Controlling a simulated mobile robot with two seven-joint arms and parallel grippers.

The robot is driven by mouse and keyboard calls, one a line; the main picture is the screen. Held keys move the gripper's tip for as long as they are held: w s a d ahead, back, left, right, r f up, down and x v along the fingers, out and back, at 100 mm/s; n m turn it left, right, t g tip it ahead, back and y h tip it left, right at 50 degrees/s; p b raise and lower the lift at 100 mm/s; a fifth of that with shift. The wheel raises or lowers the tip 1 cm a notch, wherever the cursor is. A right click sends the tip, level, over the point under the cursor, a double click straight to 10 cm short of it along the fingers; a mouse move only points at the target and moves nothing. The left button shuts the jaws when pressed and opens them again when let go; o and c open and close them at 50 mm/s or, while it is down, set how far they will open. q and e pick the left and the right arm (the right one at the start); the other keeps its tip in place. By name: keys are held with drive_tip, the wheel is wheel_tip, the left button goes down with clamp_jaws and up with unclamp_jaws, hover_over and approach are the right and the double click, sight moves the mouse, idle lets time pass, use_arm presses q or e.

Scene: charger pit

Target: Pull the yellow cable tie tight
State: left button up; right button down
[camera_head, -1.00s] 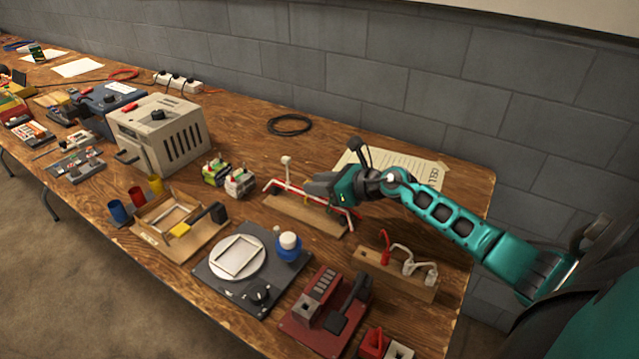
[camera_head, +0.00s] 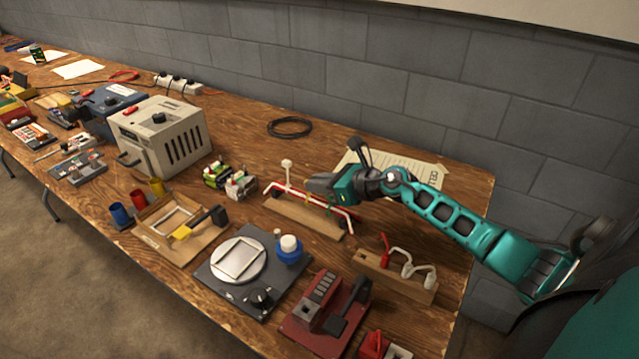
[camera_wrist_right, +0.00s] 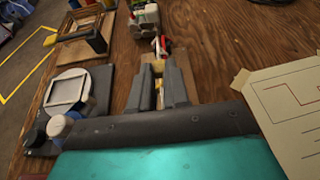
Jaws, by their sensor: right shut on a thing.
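A wooden block (camera_head: 290,212) carries a bundle of red and white cables (camera_head: 284,188) on posts. My right gripper (camera_head: 312,184) is above the block, over the cables, and its fingers hide part of the bundle. A small bit of yellow, which looks like the cable tie (camera_head: 304,200), shows just below the fingers. In the right wrist view, the right gripper (camera_wrist_right: 160,72) has its fingers close together, with a thin yellowish piece between them. The red cable end shows beyond the fingertips. How tight the tie sits cannot be told. My left gripper is not in view.
A paper sheet (camera_head: 400,168) lies behind the right arm. A block with red and white hooked cables (camera_head: 395,275) stands in front. A dark plate with a white disc (camera_head: 225,280) and green-and-white connectors (camera_head: 240,184) are to the left. A black cable coil (camera_head: 289,127) lies behind.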

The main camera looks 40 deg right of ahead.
wheel_tip(320, 180, up, 4)
drive_tip(key=shift+f+p, duration=0.15)
drive_tip(key=shift+p, duration=1.05)
drive_tip(key=shift+f, duration=0.1)
drive_tip(key=c, duration=1.1)
unclamp_jaws()
drive_tip(key=shift+v, duration=6.45)
drive_tip(key=shift+d+f, duration=0.1)
drive_tip(key=shift+f, duration=0.05)
